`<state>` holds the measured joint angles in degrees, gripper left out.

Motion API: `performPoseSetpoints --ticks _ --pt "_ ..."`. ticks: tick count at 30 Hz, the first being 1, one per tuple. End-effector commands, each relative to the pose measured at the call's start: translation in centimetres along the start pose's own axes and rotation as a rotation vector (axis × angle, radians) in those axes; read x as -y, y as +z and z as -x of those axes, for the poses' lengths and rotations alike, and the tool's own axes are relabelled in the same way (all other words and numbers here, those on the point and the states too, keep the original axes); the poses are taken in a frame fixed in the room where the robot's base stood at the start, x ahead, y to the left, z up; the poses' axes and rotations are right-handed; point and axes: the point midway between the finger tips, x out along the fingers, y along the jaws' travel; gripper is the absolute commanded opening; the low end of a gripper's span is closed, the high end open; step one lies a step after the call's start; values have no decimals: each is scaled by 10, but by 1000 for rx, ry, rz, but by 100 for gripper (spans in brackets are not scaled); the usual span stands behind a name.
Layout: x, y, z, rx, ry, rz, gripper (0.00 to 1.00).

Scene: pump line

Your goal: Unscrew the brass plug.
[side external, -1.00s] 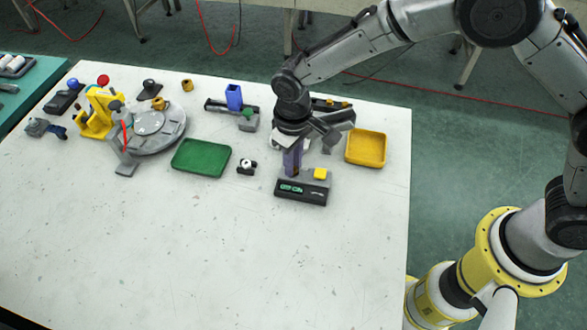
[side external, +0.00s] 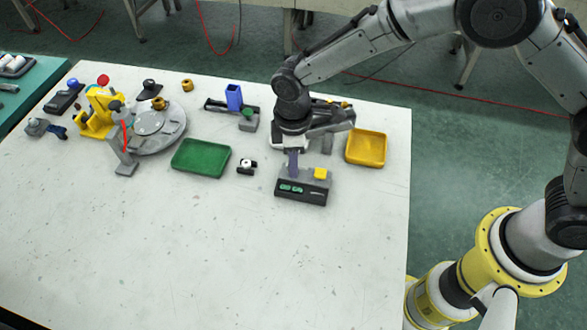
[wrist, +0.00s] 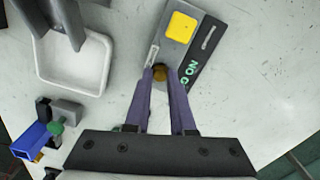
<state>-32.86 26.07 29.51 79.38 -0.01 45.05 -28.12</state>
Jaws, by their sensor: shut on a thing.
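The brass plug (wrist: 160,73) shows as a small round brass-coloured piece between my fingertips in the wrist view. My gripper (wrist: 160,70) has purple fingers, which converge and are shut on it. In the side view my gripper (side external: 293,174) points down at the back left part of a dark grey box (side external: 301,195). The box carries a yellow block and green lettering on its front; it also shows in the wrist view (wrist: 203,32). My fingers mostly hide the plug in the side view, and I cannot tell how deep it sits.
A yellow tray (side external: 366,148) stands to the right and a green tray (side external: 201,158) to the left. A small black-and-white item (side external: 246,167) lies between. A blue holder (side external: 234,97) is behind. A round grey turntable (side external: 158,127) is farther left. The front of the table is clear.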

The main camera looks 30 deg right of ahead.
Motion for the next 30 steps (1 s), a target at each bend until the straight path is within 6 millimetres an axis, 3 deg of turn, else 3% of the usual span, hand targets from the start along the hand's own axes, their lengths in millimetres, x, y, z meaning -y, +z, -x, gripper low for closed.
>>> performPoseSetpoints --ticks 6,19,30 --pt "0 0 0 0 0 218 0" --pt "0 0 0 -1 0 294 0" --pt "0 0 1 -1 0 737 0"
